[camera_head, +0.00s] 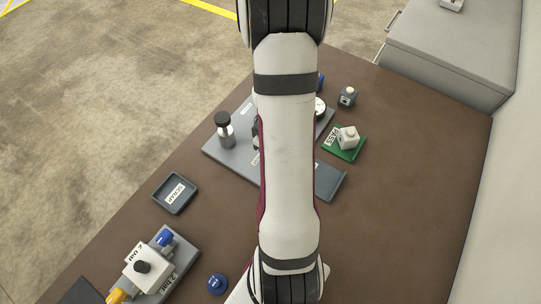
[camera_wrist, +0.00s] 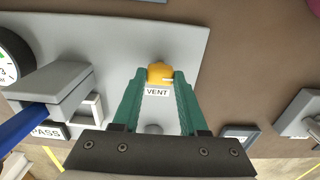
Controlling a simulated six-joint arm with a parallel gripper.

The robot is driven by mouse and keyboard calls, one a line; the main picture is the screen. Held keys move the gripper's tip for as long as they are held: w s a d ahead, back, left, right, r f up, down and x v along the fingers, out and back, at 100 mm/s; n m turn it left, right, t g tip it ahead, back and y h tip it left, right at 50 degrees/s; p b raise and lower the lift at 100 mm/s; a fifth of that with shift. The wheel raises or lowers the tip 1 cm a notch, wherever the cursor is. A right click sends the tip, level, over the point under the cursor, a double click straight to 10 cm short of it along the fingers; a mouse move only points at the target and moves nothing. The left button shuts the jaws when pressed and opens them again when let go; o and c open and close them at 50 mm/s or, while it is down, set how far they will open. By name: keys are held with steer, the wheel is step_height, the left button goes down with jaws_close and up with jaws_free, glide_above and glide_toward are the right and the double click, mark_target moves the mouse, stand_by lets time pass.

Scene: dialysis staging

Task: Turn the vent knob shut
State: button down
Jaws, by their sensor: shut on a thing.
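The vent knob (camera_wrist: 160,71) is a small yellow knob on a grey plate (camera_wrist: 185,50), in the upper middle of the wrist view. A white VENT label (camera_wrist: 157,92) is on the near side of it. My gripper (camera_wrist: 159,77) has its two green fingers on either side of the knob, shut on it. A small light mark shows on the knob's right side. In the head view my own arm hides the knob and the gripper; parts of the grey plate (camera_head: 213,149) show beside the arm.
A round gauge (camera_wrist: 8,58) and a grey block with a blue bar (camera_wrist: 25,118) stand left of the knob. The head view shows a black-capped cylinder (camera_head: 224,130), a green PASS pad (camera_head: 345,154), a SCRAP tray (camera_head: 160,195) and a 2 bar unit (camera_head: 148,268).

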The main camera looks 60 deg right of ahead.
stand_by(0.4)
steer(key=shift+c, duration=2.2)
jaws_free()
step_height(320, 180, up, 16)
steer(key=shift+f, duration=0.15)
